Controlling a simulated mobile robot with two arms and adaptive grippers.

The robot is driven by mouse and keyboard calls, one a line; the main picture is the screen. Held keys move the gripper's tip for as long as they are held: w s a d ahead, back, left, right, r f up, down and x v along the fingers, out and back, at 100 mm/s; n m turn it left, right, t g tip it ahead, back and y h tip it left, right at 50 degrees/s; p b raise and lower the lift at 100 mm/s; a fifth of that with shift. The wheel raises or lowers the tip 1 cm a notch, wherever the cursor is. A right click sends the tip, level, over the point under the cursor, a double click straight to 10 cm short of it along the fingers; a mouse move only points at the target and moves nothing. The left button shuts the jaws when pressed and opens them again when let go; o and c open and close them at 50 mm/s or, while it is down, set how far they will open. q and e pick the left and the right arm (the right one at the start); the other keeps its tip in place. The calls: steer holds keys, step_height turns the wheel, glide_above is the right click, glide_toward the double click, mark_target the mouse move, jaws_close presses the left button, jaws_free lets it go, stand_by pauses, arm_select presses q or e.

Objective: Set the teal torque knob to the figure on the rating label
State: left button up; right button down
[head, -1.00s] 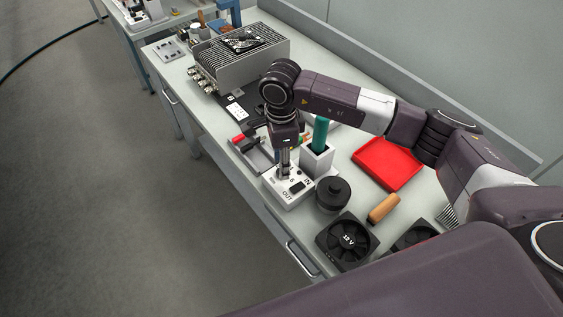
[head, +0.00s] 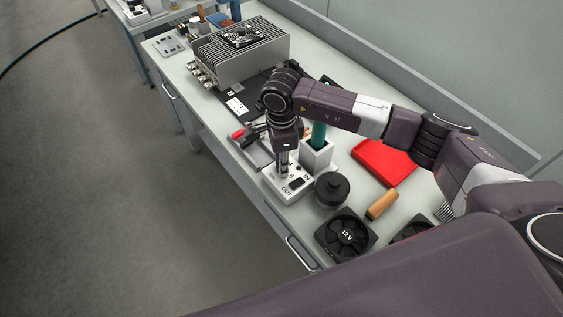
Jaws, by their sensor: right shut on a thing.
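The teal handle (head: 319,133) stands upright in a white square holder (head: 317,155); my right forearm hides its top. My right gripper (head: 283,168) points down at the top of a white box (head: 287,193) marked IN and OUT. It is shut on a small part there, which the fingers hide, so I cannot tell its colour. A small white label (head: 237,107) lies on a dark plate in front of the finned unit; its print is too small to read. My left gripper is not in view.
A black round pot (head: 332,189), a wooden handle (head: 382,204) and a fan marked 12 V (head: 346,235) stand close right of the box. A red tray (head: 384,161) lies behind. A grey tray with red-handled tools (head: 251,146) and the finned metal unit (head: 237,55) lie further left.

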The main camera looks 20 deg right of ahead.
steer(key=shift+f+m+b, duration=0.15)
steer(key=shift+m+b, duration=1.05)
steer(key=m+b, duration=0.2)
steer(key=m, duration=0.1)
steer(key=shift+m+b, duration=0.3)
steer(key=m+b, duration=0.2)
steer(key=m, duration=0.2)
steer(key=shift+b, duration=0.35)
steer(key=shift+r+m+b, duration=0.25)
steer(key=shift+m+b, duration=0.5)
steer(key=shift+m, duration=1.05)
steer(key=c, duration=1.7)
jaws_free()
